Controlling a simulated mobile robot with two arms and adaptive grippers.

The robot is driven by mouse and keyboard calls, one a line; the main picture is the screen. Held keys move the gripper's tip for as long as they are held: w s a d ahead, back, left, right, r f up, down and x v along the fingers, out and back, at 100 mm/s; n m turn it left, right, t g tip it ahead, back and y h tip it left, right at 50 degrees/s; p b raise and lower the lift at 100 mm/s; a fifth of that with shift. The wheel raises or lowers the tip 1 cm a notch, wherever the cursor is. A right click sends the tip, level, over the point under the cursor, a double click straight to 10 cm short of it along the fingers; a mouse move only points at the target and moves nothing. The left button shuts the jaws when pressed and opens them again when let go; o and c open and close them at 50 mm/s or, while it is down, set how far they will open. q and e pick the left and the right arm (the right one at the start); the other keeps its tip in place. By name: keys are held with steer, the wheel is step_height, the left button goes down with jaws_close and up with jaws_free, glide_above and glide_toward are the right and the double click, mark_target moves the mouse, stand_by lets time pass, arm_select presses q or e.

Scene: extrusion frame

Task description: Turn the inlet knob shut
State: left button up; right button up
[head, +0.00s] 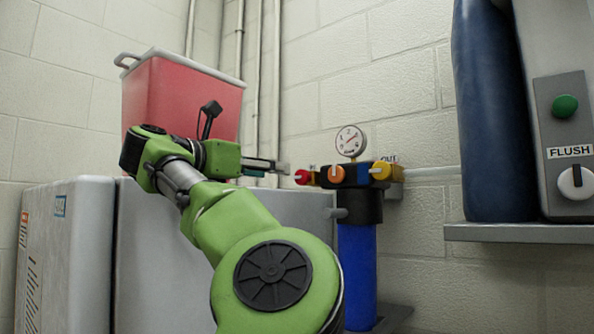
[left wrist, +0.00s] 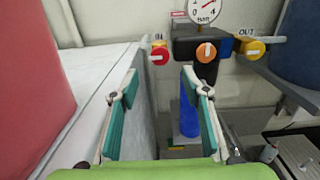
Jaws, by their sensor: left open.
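The inlet knob is the red knob (head: 302,177) at the left end of the dark filter head (head: 352,175). In the left wrist view the red knob (left wrist: 159,57) sits below an "IN" label, and its white mark lies about level. My left gripper (head: 280,168) reaches toward it from the left in the head view. In the left wrist view the left gripper (left wrist: 159,76) is open and empty, with the red knob ahead, centred between the fingertips and apart from them. My right gripper is in neither view.
An orange knob (head: 337,174) and a yellow knob (head: 380,171) sit beside the red one, under a round gauge (head: 350,140). A blue filter housing (head: 357,270) hangs below. A red bin (head: 165,95) stands on a grey-white cabinet (head: 70,250) at left. A shelf (head: 520,233) is at right.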

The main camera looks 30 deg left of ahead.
mark_target(300, 176)
arm_select(q)
steer(key=w+p, duration=0.1)
steer(key=w, duration=0.2)
steer(key=w+p, duration=0.1)
steer(key=w, duration=0.1)
steer(key=w+p, duration=0.1)
steer(key=w, duration=0.2)
steer(key=shift+w+d, duration=0.3)
steer(key=shift+w, duration=0.55)
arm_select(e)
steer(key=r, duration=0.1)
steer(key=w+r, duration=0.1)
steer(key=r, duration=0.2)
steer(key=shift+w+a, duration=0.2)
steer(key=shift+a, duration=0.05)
arm_select(q)
steer(key=shift+w, duration=0.1)
steer(key=shift+f, duration=0.1)
steer(key=c, duration=1.1)
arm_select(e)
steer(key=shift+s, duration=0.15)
